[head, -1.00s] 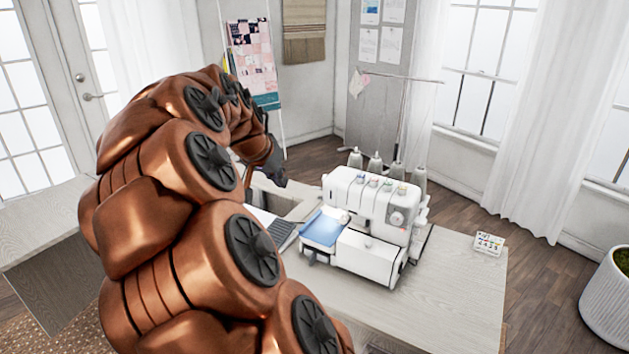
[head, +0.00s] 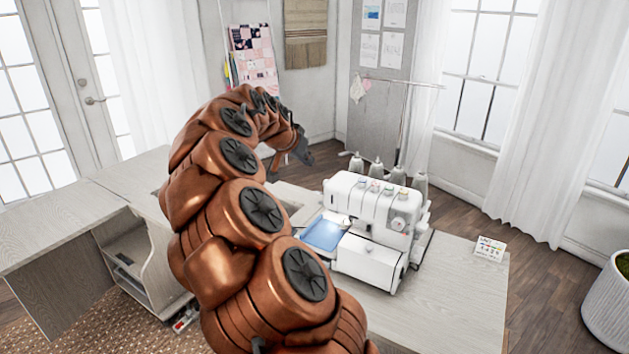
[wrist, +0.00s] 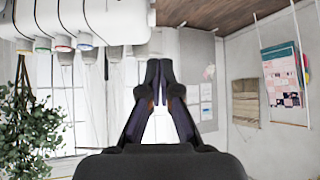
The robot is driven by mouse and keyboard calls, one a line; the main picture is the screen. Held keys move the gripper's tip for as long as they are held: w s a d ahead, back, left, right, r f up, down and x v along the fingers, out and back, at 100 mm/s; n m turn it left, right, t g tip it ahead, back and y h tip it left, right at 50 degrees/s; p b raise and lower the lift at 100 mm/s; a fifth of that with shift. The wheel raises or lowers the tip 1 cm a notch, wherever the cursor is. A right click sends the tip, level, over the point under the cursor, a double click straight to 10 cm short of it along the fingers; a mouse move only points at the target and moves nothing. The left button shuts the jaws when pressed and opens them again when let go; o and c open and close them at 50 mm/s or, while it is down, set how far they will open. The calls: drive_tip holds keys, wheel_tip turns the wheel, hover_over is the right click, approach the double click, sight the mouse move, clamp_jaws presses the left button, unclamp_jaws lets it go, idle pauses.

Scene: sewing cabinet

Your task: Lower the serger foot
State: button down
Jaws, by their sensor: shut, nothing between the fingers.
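The white serger (head: 372,222) stands on the pale wood table in the head view, with blue fabric (head: 325,233) lying on its left bed. Its presser foot and foot lever are too small or hidden to make out. My gripper (head: 309,158) is above and to the left of the serger in the head view, apart from it. In the wrist view my gripper (wrist: 159,64) has its fingertips together and nothing between them. The serger body (wrist: 75,20) shows at the upper left there, with coloured dials along its edge.
Several thread cones (head: 376,168) stand behind the serger. A small card (head: 490,248) stands at the table's right. The table front (head: 430,310) is clear. A plant (wrist: 30,125) shows at the left in the wrist view.

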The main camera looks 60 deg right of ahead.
drive_tip(key=p+x, duration=0.1)
drive_tip(key=x, duration=0.9)
drive_tip(key=f, duration=0.1)
drive_tip(key=a+f+b, duration=0.1)
drive_tip(key=shift+a+f, duration=0.25)
drive_tip(key=shift+f, duration=0.1)
drive_tip(key=shift+s+a+f, duration=0.1)
drive_tip(key=shift+a+f, duration=0.2)
drive_tip(key=shift+f, duration=0.05)
drive_tip(key=shift+f+b, duration=0.25)
drive_tip(key=shift+b, duration=0.55)
